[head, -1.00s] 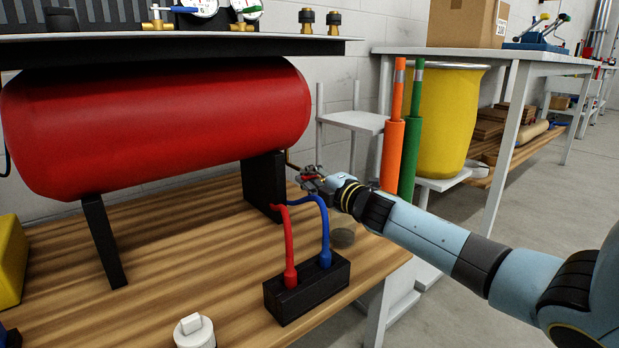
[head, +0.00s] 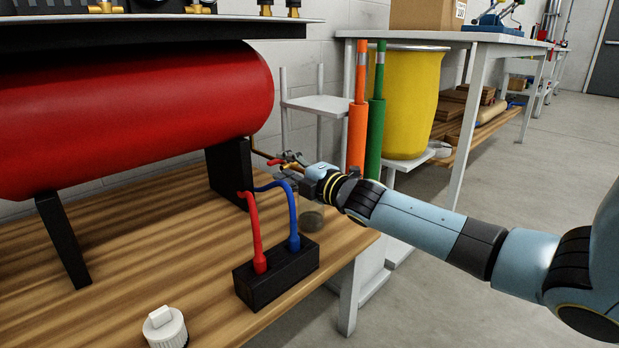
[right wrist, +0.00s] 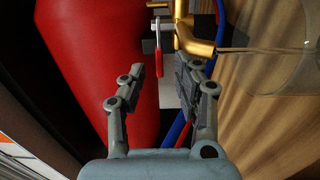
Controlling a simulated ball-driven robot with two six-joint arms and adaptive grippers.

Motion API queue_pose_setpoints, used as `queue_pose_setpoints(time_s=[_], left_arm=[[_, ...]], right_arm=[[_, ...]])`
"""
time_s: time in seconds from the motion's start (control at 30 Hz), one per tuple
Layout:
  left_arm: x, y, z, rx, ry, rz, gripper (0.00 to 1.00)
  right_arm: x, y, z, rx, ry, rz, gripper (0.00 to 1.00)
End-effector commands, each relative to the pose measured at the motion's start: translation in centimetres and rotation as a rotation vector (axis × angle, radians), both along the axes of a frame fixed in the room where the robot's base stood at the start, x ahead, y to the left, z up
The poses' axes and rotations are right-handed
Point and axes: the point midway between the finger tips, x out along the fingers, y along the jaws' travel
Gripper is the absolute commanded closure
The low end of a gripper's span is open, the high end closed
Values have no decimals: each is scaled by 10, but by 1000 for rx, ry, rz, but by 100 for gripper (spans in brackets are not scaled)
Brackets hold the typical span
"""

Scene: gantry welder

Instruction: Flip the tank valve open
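The red tank (head: 130,115) lies on its side on black legs at the left. A small valve with a red lever (head: 275,162) and brass pipe sits just right of its right leg. In the right wrist view, the red lever (right wrist: 159,55) hangs beside the brass fitting (right wrist: 193,38), in front of the tank (right wrist: 90,80). My right gripper (head: 286,164) is at the valve. In its wrist view, the gripper (right wrist: 155,76) has its fingers spread, with the lever's end seen between the fingertips. Whether they touch it cannot be told. My left gripper is out of view.
A black block (head: 276,275) with a red and a blue hose stands on the wooden bench (head: 110,255), below the gripper. A white cap (head: 165,328) is at the front. Orange (head: 357,140) and green (head: 374,140) tubes stand behind my right arm, by a yellow bin (head: 405,105).

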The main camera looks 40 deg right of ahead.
Motion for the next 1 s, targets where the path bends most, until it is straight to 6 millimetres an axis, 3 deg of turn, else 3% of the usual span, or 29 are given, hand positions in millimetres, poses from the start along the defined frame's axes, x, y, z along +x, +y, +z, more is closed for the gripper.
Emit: queue_pose_setpoints(time_s=[0.7, 1.0], left_arm=[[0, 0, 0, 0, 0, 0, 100], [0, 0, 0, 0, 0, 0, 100]], right_arm=[[-67, -4, -1, 0, 3, 3, 68], [-78, -5, -1, 0, 3, 0, 68]])
